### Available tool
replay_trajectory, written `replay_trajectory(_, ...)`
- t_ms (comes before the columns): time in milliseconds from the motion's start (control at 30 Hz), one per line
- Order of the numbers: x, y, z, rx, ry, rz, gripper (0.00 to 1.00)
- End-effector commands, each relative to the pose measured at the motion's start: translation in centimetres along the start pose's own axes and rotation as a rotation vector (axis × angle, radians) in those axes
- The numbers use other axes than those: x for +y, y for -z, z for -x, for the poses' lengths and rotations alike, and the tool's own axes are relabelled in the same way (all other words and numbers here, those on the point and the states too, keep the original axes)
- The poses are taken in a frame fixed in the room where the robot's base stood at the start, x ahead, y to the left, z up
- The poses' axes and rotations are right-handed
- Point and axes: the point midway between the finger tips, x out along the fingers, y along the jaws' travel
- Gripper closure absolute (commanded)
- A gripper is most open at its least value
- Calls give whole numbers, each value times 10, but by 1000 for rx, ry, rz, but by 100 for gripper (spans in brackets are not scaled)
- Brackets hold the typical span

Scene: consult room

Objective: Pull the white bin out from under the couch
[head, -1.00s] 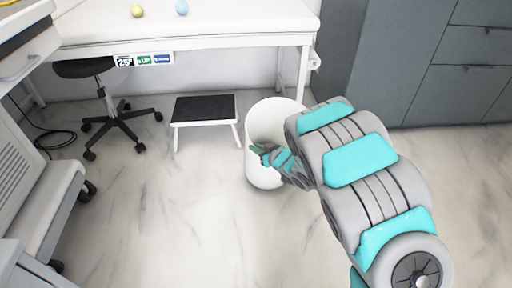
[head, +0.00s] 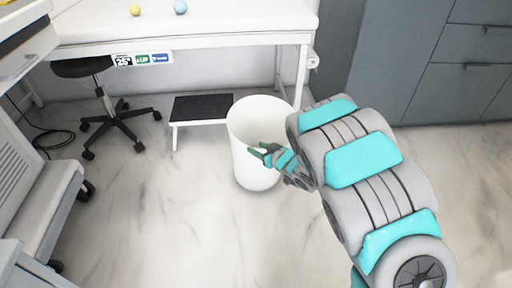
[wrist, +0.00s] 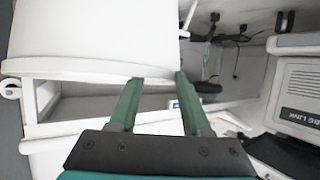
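The white bin (head: 252,172) stands upright on the floor in front of the right end of the couch (head: 215,22). Its open top faces up in the head view. My gripper (head: 258,150) overlaps the bin's right front side, close to its wall. In the wrist view the bin (wrist: 90,40) fills the upper left. My gripper's green fingers (wrist: 158,80) are apart there, with the left tip over the bin's edge and the right tip at its side. I cannot tell whether either finger touches the bin.
A black-topped step stool (head: 200,107) stands just left of the bin and is partly hidden by it. A wheeled stool (head: 115,115) is farther left, and a white cart (head: 45,205) is at the left edge. Grey cabinets (head: 425,65) are at right. Floor in front is clear.

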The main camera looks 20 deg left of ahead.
Motion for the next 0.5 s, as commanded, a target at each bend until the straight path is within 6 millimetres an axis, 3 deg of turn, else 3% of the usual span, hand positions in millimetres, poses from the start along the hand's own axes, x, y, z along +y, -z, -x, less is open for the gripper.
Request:
replay_trajectory(300,0,2,49,2,-2,1,53)
replay_trajectory(500,0,1,62,2,0,2,53)
